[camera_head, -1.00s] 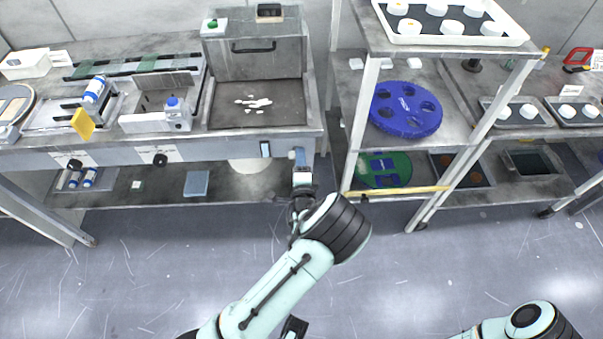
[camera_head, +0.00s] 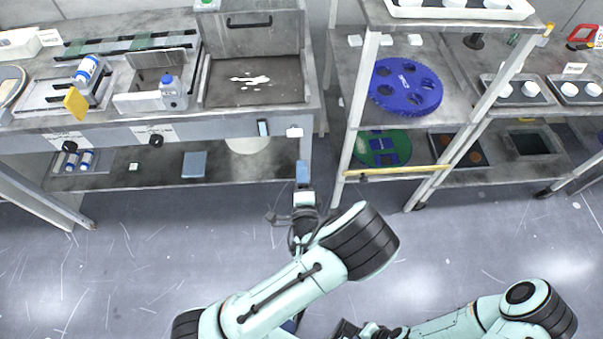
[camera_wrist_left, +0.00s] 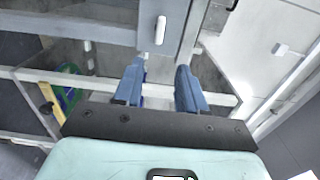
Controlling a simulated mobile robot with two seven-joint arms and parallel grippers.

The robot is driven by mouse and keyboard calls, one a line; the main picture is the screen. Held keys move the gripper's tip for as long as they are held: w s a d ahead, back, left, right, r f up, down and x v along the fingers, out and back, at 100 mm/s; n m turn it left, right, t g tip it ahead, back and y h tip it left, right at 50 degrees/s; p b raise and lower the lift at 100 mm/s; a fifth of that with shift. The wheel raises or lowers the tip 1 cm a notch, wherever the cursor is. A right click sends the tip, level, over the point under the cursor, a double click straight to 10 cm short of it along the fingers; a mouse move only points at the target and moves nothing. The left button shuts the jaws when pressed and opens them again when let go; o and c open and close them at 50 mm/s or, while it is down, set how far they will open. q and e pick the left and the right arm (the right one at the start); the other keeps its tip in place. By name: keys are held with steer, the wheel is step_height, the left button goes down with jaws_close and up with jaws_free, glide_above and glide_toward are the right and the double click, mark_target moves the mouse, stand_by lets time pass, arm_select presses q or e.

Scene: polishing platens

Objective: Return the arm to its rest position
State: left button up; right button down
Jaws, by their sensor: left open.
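My left arm reaches up from the bottom of the head view. Its left gripper (camera_head: 303,172) has blue fingers and hangs in front of the bench (camera_head: 215,118), below the bench's front edge. In the left wrist view the two blue fingers of the gripper (camera_wrist_left: 158,75) stand apart with nothing between them. My right arm (camera_head: 520,310) is folded low at the bottom right of the head view; its gripper cannot be made out.
A shelf rack (camera_head: 352,130) stands right of the left gripper, with a yellow bar (camera_head: 395,171) along its lower front. A blue perforated disc (camera_head: 405,86) lies on its middle shelf. The grey floor (camera_head: 150,250) in front is clear.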

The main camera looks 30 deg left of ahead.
arm_select(q)
steer(key=s+a+f+n+g+h+p, duration=0.1)
steer(key=s+f+n+g+h, duration=0.35)
steer(key=f, duration=0.55)
steer(key=s+a+f+n+g+h+p, duration=0.1)
steer(key=s+f+n+g, duration=0.2)
steer(key=s+f+g, duration=0.5)
steer(key=s+d+f+n+g+h+p, duration=0.2)
steer(key=s+d+f+n+g+h, duration=0.1)
steer(key=s+d+n+h, duration=0.5)
steer(key=s+d, duration=0.3)
steer(key=s, duration=0.2)
steer(key=shift+s+d+f+g, duration=0.15)
steer(key=shift+s+g, duration=0.05)
steer(key=shift+g, duration=0.15)
arm_select(e)
steer(key=r, duration=0.1)
steer(key=w+r, duration=0.1)
steer(key=r, duration=0.1)
steer(key=w+r, duration=0.1)
steer(key=r, duration=0.1)
arm_select(q)
steer(key=shift+s+n, duration=0.1)
steer(key=shift+n, duration=0.15)
arm_select(e)
steer(key=shift+w+a, duration=0.1)
